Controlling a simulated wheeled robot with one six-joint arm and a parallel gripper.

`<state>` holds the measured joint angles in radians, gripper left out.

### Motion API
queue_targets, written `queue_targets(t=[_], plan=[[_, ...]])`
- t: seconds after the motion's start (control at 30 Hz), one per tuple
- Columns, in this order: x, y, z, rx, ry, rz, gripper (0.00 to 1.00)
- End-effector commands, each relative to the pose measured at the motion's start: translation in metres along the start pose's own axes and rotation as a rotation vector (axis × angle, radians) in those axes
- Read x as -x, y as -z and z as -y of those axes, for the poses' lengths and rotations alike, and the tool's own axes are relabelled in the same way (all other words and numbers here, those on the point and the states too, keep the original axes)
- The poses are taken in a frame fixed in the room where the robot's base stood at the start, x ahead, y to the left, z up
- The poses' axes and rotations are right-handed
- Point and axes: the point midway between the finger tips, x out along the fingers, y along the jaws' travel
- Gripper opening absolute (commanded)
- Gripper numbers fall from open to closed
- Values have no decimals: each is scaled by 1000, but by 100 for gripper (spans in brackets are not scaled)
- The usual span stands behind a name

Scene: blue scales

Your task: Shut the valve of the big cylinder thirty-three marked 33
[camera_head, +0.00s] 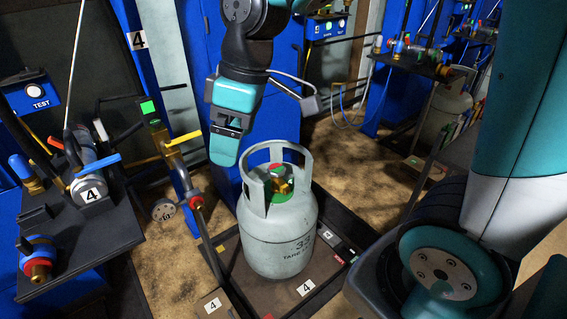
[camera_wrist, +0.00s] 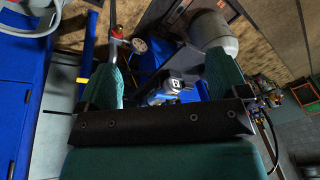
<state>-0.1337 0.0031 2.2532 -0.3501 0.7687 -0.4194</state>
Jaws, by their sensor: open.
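The big pale grey-green cylinder (camera_head: 278,241) marked 33 stands upright on a dark low platform in the head view. Its brass valve (camera_head: 281,185), with a red part behind it and a green ring below, sits inside the open collar (camera_head: 246,188). My gripper (camera_head: 226,150) hangs just left of and above the collar, pointing down, apart from the valve. In the wrist view its two teal fingers (camera_wrist: 163,82) are spread with nothing held between them. A grey rounded body (camera_wrist: 211,31) shows at top there; I cannot tell which cylinder it is.
A dark shelf (camera_head: 85,247) with fittings and a blue-handled valve (camera_head: 100,164) stands close on the left. A blue panel (camera_head: 285,118) is behind the cylinder. Another cylinder (camera_head: 444,112) stands at the back right. My wheeled base is at lower right.

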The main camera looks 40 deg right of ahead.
Motion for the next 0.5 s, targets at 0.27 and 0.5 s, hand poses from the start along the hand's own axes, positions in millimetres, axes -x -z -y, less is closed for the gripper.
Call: queue_targets(t=[0.27,0.5], plan=[[-54,6,-227,284,-93,144,92],[-98,-32,-329,453,-89,234,92]])
